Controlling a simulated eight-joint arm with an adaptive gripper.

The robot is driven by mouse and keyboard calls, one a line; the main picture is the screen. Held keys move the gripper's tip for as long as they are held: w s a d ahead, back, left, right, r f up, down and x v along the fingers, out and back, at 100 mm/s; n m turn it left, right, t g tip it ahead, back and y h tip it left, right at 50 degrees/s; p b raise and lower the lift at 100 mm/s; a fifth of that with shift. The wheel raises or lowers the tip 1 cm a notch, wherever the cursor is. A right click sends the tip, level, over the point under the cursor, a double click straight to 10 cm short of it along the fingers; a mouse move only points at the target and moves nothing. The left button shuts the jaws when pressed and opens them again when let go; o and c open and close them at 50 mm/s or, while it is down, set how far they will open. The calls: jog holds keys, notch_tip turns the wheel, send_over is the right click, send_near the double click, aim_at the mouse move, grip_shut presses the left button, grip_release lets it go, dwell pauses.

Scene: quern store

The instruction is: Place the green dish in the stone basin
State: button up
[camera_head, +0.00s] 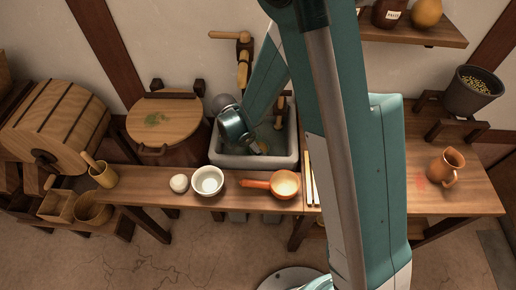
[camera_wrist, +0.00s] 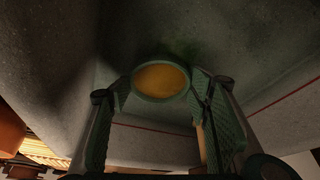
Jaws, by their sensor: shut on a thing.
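The stone basin (camera_head: 252,162) is a grey rectangular trough behind the wooden counter, left of centre in the head view. My gripper (camera_head: 256,145) reaches down inside its walls. In the wrist view my gripper (camera_wrist: 158,86) is shut on the green dish, with a textured finger on each side. The green dish (camera_wrist: 138,91) is round with a green rim and orange-yellow inside. The basin's grey wall (camera_wrist: 60,55) surrounds it in the wrist view. In the head view the dish is mostly hidden by my gripper. I cannot tell whether it touches the basin floor.
A lidded tub (camera_head: 160,125) stands left of the basin. A jug (camera_head: 445,167) and dark bucket (camera_head: 470,97) are far right.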

jog(key=shift+f, duration=0.25)
jog(key=shift+f, duration=0.15)
jog(key=o, duration=0.9)
jog(key=shift+r, duration=0.2)
jog(key=p+v, duration=0.2)
jog(key=v, duration=1)
jog(key=shift+s+f+p, duration=0.1)
jog(key=shift+p, duration=0.25)
